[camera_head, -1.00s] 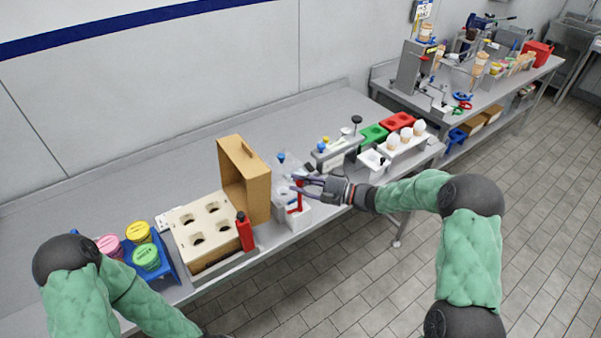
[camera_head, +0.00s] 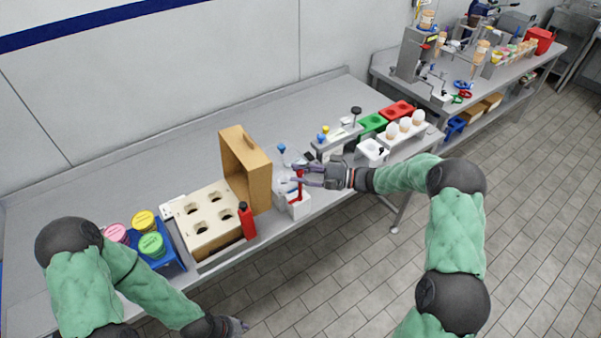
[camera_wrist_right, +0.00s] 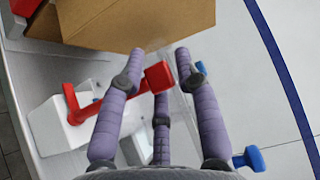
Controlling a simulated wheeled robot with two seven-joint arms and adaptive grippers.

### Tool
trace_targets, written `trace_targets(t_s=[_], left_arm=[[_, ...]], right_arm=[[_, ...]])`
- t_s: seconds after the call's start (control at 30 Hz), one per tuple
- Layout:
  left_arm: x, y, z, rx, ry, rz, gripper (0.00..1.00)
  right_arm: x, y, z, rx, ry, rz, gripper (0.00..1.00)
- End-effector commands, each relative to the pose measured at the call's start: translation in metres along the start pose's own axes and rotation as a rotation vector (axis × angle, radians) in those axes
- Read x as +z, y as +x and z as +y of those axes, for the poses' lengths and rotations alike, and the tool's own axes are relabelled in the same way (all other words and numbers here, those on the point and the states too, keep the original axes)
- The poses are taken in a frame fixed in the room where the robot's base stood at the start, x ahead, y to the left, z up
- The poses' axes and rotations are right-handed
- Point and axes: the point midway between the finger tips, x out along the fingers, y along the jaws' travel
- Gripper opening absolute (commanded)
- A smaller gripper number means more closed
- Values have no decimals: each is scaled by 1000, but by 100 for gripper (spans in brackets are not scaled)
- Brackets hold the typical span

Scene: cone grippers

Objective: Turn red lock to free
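The red lock (camera_head: 299,186) is an upright red lever on a white block at the table's front edge. In the right wrist view the lever (camera_wrist_right: 74,103) bends up from the white block (camera_wrist_right: 58,128), and a red square end (camera_wrist_right: 159,76) lies between my fingertips. My right gripper (camera_head: 294,174) reaches in from the right, close to the top of the lever. In the right wrist view its three purple fingers (camera_wrist_right: 157,75) are spread around the red end; contact is not clear. My left gripper (camera_head: 236,326) is low at the bottom edge, small and partly cut off.
A red bottle (camera_head: 246,222) and a cream block with holes (camera_head: 207,218) stand further left. Lidded tubs sit in a blue tray (camera_head: 172,262). A blue knob (camera_wrist_right: 250,159) is close to the right fingers.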

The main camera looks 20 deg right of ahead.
Motion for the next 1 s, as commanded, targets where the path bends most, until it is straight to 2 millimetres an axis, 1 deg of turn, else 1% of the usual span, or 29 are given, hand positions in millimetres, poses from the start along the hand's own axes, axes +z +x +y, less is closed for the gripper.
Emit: trace_targets(t_s=[0.03,0.33,0.47,0.57,0.8,1.0], left_arm=[[0,-1,0,0,0,0,40],[0,0,0,0,0,0,40],[0,0,0,0,0,0,40],[0,0,0,0,0,0,40],[0,0,0,0,0,0,40],[0,0,0,0,0,0,40]], right_arm=[[-2,0,-10,-12,-13,-2,45],[0,-1,-4,-6,-4,-4,45],[0,-11,-3,-5,-3,-2,45],[0,-26,-3,-5,-3,-1,45],[-1,-74,-4,-6,-7,0,45],[0,-105,-5,-7,-8,-3,45]])
